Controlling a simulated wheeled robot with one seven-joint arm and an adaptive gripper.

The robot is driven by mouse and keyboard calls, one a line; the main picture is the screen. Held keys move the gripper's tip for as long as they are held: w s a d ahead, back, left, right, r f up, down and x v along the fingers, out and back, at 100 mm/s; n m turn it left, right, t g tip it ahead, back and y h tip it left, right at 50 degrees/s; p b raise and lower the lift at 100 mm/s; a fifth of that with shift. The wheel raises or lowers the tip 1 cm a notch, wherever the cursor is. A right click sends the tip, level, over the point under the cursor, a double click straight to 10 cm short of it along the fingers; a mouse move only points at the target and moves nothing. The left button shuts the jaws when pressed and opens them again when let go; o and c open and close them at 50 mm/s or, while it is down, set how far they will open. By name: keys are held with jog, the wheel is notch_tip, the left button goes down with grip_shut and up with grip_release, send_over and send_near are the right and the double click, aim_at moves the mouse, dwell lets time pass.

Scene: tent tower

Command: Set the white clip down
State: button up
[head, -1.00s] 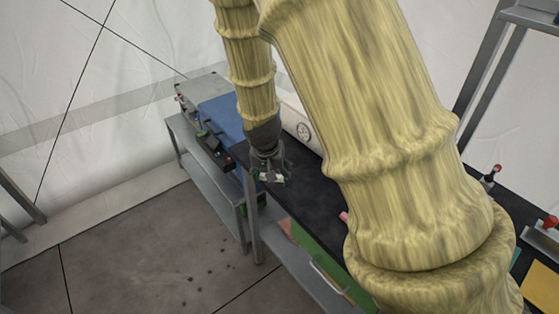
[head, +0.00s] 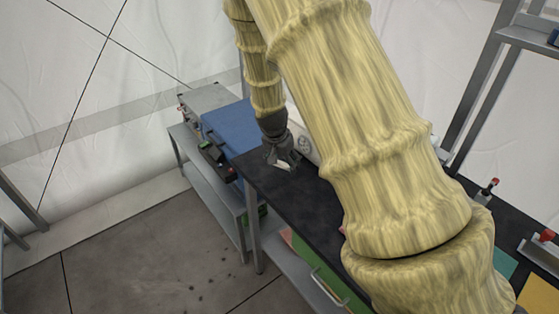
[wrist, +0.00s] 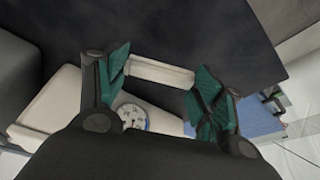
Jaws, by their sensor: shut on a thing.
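The white clip (wrist: 160,73) shows in the wrist view as a pale bar lying across between the two green-padded fingers of my gripper (wrist: 164,82). Both fingers touch its ends, so the gripper is shut on it. In the head view my gripper (head: 283,163) is over the far end of the black bench top (head: 262,182), with the small white clip (head: 283,165) at its tips. Whether the clip touches the bench top is too small to tell. The dark top (wrist: 190,30) fills the upper part of the wrist view.
A white casing with a round dial (wrist: 132,117) stands close beside my gripper; it is partly hidden by my arm in the head view (head: 304,144). A blue surface (head: 230,126) with dark items lies beyond the bench. The black top in front of the gripper is clear.

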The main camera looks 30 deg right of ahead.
aim_at(280, 171)
jog(key=w, duration=0.1)
jog(key=w+d, duration=0.1)
jog(key=w, duration=0.1)
jog(key=shift+w+f+p, duration=0.2)
jog(key=shift+p, duration=0.2)
jog(key=shift+a+f+p, duration=0.1)
jog(key=shift+f+p, duration=0.75)
jog(key=shift+f, duration=0.85)
jog(key=shift+f, duration=0.15)
jog(key=o, duration=0.7)
jog(key=shift+b+v, duration=1.95)
jog(key=shift+v, duration=4.2)
jog(key=shift+f, duration=0.1)
